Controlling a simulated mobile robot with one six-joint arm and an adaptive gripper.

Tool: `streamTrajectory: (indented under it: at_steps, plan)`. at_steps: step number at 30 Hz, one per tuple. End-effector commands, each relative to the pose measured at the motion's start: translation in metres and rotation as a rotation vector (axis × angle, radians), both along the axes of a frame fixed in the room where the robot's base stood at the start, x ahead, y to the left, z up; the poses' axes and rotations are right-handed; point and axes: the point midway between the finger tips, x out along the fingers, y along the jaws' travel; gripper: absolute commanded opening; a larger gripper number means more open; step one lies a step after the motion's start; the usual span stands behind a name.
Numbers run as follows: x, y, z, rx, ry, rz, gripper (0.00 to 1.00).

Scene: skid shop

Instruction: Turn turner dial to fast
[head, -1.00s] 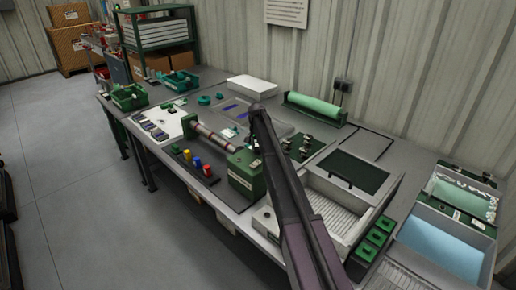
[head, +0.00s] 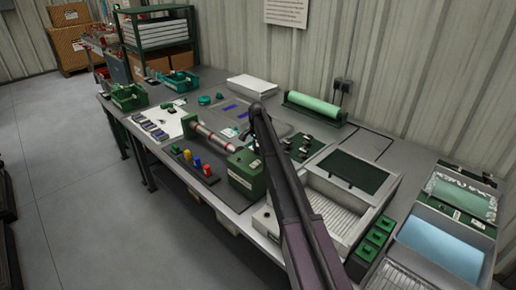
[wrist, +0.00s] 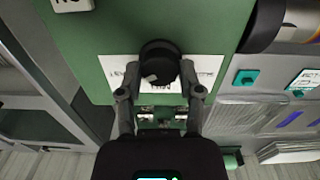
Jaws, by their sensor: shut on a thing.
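The turner is a green box (head: 245,175) at the front edge of the bench, with a striped roller (head: 213,138) running left from it. In the wrist view its green face (wrist: 90,35) carries a white label (wrist: 205,66) and a round black dial (wrist: 160,60) with a pale mark on it. My gripper (wrist: 160,82) is shut on the dial, one finger at each side. The dial covers the middle of the label, and the lettering is too small to read.
Coloured bottles (head: 196,164) stand in front of the roller. A grey tray unit with a dark screen (head: 352,172) is to the right of my arm. A green roll (head: 315,105) lies at the wall. Green bins (head: 128,97) are at the far left.

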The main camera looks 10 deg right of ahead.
Motion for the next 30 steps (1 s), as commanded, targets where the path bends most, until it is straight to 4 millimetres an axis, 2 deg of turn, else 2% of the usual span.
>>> streamTrajectory:
  at_steps: [1, 4, 5, 21, 30]
  plan:
    - [-0.0003, 0.0005, -0.0002, 0.001, 0.001, -0.001, 0.50]
    - [-0.0002, 0.0005, -0.0002, 0.001, 0.001, 0.000, 0.80]
    - [-0.0001, 0.0004, -0.0002, 0.001, 0.001, 0.000, 0.82]
    - [0.0000, 0.0000, 0.0000, 0.000, 0.000, 0.016, 0.82]
    - [0.0000, 0.0001, 0.0000, -0.001, -0.001, 0.125, 0.82]
